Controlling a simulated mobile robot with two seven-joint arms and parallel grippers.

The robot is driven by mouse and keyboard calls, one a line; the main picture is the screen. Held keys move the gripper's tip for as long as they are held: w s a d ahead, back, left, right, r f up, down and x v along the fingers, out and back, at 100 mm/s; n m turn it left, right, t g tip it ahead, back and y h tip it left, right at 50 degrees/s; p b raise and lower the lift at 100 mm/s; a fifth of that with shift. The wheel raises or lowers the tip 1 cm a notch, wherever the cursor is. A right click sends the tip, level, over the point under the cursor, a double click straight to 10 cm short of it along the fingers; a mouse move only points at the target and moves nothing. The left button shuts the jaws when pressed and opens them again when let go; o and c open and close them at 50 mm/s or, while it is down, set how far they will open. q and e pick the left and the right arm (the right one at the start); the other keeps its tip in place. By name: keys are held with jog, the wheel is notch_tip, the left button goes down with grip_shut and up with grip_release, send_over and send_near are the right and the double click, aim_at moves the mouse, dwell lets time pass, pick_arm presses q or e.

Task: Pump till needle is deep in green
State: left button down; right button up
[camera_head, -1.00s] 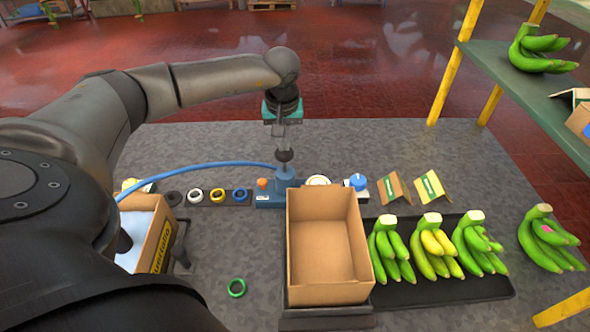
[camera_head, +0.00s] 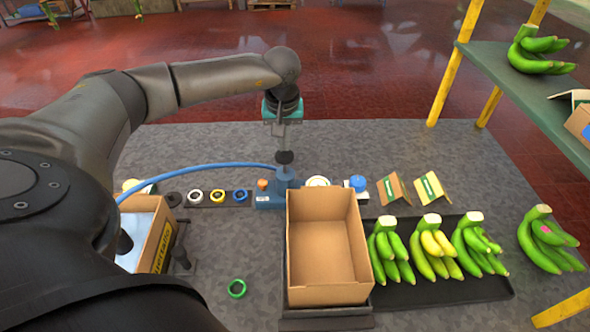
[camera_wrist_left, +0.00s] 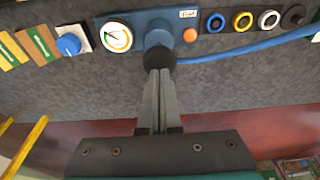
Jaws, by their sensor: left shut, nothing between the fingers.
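My left gripper (camera_wrist_left: 158,92) is shut and empty, pointing down at the black knob (camera_wrist_left: 159,57) of the blue pump. Its fingertips are at the knob and appear to touch it. In the head view the left gripper (camera_head: 284,147) is above the knob (camera_head: 284,157), and the pump body (camera_head: 270,199) sits on the table behind the cardboard box. The round gauge (camera_wrist_left: 116,37) has a white face with a green part and a needle; the exact needle reading is too small to tell. In the head view the gauge (camera_head: 317,182) is partly hidden by the box. My right gripper is not in view.
An open cardboard box (camera_head: 325,245) stands in front of the pump. A blue hose (camera_head: 200,166) runs left from it. Coloured rings (camera_head: 217,196), a blue knob (camera_head: 357,183), folded cards (camera_head: 392,189) and banana bunches (camera_head: 433,249) lie around.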

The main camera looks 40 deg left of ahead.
pick_arm(q)
notch_tip(320, 180, up, 8)
jog(key=p, duration=0.6)
dwell(0.4)
dwell(0.4)
